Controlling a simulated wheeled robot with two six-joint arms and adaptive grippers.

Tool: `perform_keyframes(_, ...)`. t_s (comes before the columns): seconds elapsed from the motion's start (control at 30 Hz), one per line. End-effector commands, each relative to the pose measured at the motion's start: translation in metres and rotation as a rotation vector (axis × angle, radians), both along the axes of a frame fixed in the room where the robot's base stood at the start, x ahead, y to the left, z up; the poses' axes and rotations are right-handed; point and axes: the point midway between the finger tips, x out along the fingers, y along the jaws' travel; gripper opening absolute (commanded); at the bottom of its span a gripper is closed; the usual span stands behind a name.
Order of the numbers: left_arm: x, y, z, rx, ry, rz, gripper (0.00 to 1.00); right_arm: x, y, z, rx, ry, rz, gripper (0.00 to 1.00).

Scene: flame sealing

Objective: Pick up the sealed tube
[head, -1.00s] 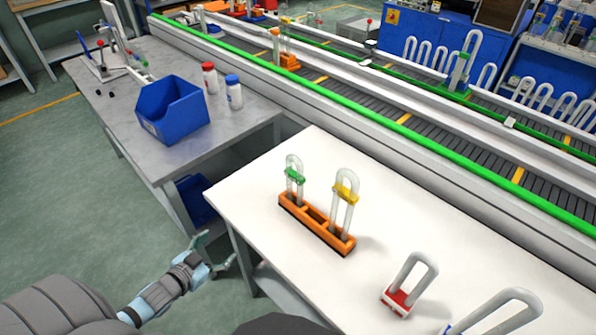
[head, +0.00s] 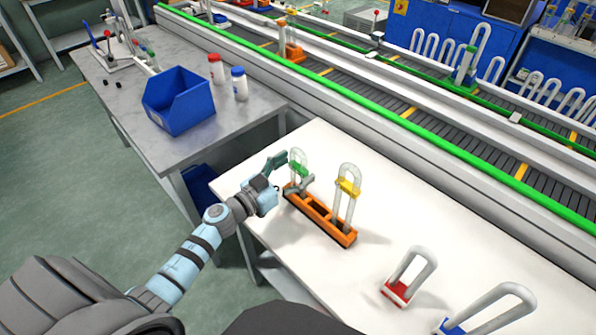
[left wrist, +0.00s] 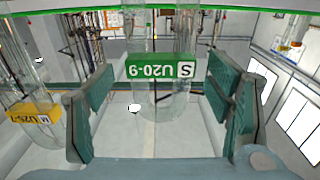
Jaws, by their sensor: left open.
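A clear U-shaped tube with a green label (head: 297,168) stands upright at the left end of an orange rack (head: 321,216) on the white table. My left gripper (head: 290,173) is open at the green-labelled tube. Its fingers (left wrist: 166,95) stand on both sides of the tube, with gaps visible. My right gripper is not in view.
A red-based tube stand (head: 397,292) and a blue-based one (head: 452,327) stand to the right on the white table (head: 370,160). A blue bin (head: 178,102) and red-capped and blue-capped bottles stand on the grey table. A green-edged conveyor (head: 420,145) runs behind.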

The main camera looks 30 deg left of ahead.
Motion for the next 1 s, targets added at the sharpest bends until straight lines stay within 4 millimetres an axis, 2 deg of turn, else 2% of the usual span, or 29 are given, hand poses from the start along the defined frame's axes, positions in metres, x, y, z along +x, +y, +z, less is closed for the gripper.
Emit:
perform_keyframes(0.1, 0.011, -0.004, -0.001, -0.002, 0.001, 0.0, 0.73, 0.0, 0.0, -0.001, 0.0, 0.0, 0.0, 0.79)
perform_keyframes(0.27, 0.011, -0.004, -0.001, -0.001, 0.001, 0.0, 0.73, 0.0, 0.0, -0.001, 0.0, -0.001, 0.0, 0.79)
perform_keyframes(0.6, 0.011, -0.004, -0.001, -0.001, 0.001, 0.0, 0.21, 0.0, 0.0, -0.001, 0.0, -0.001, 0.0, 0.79)
perform_keyframes(0.87, 0.011, -0.004, 0.001, 0.0, 0.001, 0.0, 0.2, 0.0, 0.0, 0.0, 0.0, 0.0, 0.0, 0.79)
perform_keyframes(1.0, 0.011, -0.004, 0.015, 0.002, 0.0, 0.0, 0.2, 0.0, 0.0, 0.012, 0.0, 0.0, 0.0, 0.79)
